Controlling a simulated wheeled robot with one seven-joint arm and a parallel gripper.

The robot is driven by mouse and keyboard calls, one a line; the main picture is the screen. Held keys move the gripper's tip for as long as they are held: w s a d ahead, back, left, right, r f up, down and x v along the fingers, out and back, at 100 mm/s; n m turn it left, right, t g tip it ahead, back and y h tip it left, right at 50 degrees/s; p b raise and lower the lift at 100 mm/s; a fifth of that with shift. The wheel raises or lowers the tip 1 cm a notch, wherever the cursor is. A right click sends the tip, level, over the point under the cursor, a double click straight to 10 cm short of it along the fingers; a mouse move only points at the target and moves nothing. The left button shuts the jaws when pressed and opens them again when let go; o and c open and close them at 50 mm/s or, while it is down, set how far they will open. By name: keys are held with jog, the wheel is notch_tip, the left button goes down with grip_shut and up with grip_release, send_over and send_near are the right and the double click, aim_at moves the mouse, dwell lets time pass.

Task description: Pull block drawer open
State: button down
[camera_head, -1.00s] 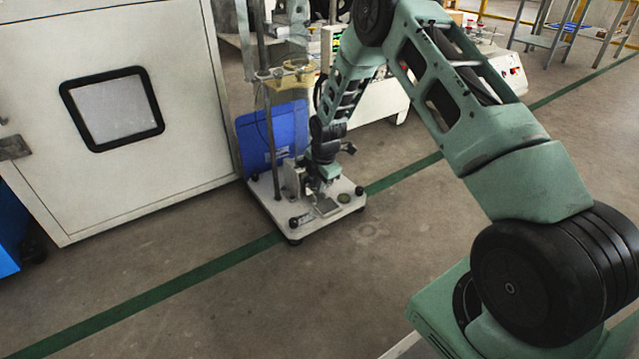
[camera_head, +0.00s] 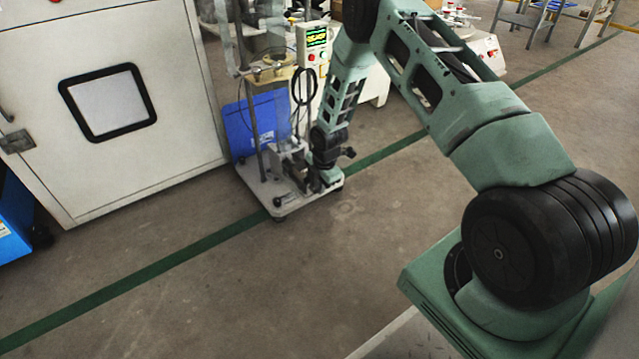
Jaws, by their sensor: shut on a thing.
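A test stand with a pale base plate (camera_head: 276,203) stands on the floor, with upright rods rising from it. A grey metal block drawer (camera_head: 289,160) sits low on the base, small and partly hidden by my wrist. My gripper (camera_head: 314,184) points down at the right front part of the base, close beside the block. It is shut on the block drawer, though the fingers are small and dark and the contact is hard to see.
A white cabinet (camera_head: 180,120) with a dark-framed window stands close at the left. A blue panel (camera_head: 238,130) is behind the stand. A control box (camera_head: 312,45) with a lit display is behind it. Open floor (camera_head: 300,280) lies in front, crossed by a green line.

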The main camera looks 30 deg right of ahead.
jog(key=c, duration=1.5)
grip_release()
jog(key=shift+c, duration=0.2)
jog(key=s+r+p, duration=0.3)
jog(key=r+p, duration=0.6)
jog(key=r, duration=0.8)
